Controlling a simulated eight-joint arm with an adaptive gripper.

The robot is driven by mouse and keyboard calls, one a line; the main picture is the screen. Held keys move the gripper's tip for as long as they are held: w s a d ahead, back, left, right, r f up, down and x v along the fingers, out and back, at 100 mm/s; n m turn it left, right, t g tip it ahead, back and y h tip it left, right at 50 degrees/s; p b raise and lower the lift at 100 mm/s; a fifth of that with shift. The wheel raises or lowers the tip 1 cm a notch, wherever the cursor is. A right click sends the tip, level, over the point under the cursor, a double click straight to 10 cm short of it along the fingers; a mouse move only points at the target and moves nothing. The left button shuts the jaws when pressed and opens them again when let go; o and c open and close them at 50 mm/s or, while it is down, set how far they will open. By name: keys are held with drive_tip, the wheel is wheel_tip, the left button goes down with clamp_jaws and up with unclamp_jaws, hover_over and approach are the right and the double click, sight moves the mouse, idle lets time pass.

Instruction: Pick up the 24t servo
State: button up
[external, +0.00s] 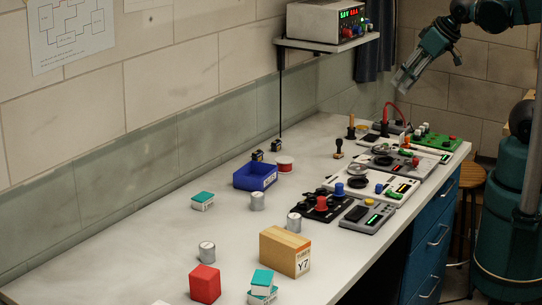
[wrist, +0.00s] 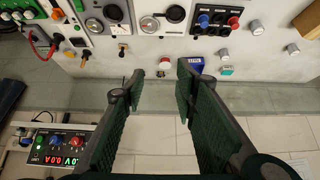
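My gripper (external: 402,80) hangs high above the far right end of the bench in the external view. In the wrist view my gripper (wrist: 162,74) has its two green fingers spread apart, with nothing between them. Two small dark boxes, possibly servos, stand near the wall behind the blue bin: a nearer one (external: 257,155) and a farther one (external: 276,145). Their markings are too small to read, so I cannot tell which, if either, is the 24t servo. My gripper is well away from both.
A blue bin (external: 255,177) and a red spool (external: 285,164) sit mid-bench. Several panels and instruments, including a grey meter (external: 367,215), crowd the right side. A cardboard box (external: 285,252) and red block (external: 204,284) stand nearer. A shelf holds a power supply (external: 327,22).

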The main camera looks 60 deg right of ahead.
drive_tip(key=w+n+g, duration=0.4)
drive_tip(key=w+n, duration=0.5)
drive_tip(key=w, duration=2)
drive_tip(key=w+f+n+g, duration=0.1)
drive_tip(key=w+f+n, duration=0.1)
drive_tip(key=w+f, duration=0.5)
drive_tip(key=w+f+n+g, duration=0.1)
drive_tip(key=w+f+n, duration=0.2)
drive_tip(key=w+f, duration=0.5)
drive_tip(key=w+f+n+g, duration=0.1)
drive_tip(key=w+f+n, duration=0.2)
drive_tip(key=w+f, duration=0.5)
drive_tip(key=shift+a+f+b, duration=0.2)
drive_tip(key=shift+f+b, duration=0.15)
drive_tip(key=shift+f, duration=0.8)
drive_tip(key=shift+w+f+n, duration=0.2)
drive_tip(key=shift+f+n, duration=0.1)
drive_tip(key=shift+f, duration=0.15)
drive_tip(key=shift+f, duration=0.1)
